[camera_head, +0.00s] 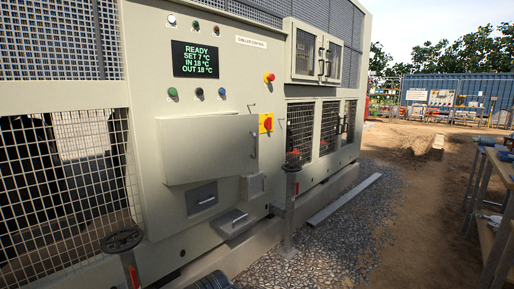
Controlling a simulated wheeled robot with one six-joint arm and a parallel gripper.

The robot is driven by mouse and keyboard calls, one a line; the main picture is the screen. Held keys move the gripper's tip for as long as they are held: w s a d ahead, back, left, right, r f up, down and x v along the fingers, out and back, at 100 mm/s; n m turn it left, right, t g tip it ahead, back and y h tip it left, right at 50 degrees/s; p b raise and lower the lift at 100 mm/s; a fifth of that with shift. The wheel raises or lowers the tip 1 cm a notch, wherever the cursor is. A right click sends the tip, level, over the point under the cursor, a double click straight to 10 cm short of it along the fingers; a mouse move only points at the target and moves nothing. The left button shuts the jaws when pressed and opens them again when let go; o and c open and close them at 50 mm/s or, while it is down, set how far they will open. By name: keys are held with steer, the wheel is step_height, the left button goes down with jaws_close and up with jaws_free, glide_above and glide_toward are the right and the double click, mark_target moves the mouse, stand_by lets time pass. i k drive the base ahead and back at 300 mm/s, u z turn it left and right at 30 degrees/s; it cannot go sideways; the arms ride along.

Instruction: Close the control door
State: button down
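A chiller cabinet (140,80) with a "CHILLER CONTROL" label (250,42) fills the left and middle of the head view. A beige door panel (208,150) below the display appears to stand out from the cabinet face, with its right edge outward. A thin upright handle (254,143) is near that right edge. How far the door is open is hard to tell. My gripper is not in view.
A green-text display (195,60), buttons, a red-and-yellow switch (266,123) and a red stop button (269,77) are on the cabinet. Handwheel valves (122,241) (292,165) stand in front. Gravel (350,215) and dirt lie right; a workbench (495,200) is at the right edge.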

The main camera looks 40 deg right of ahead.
mark_target(198, 149)
steer(key=z, duration=1.5)
steer(key=i, duration=1.1)
steer(key=u, duration=1.35)
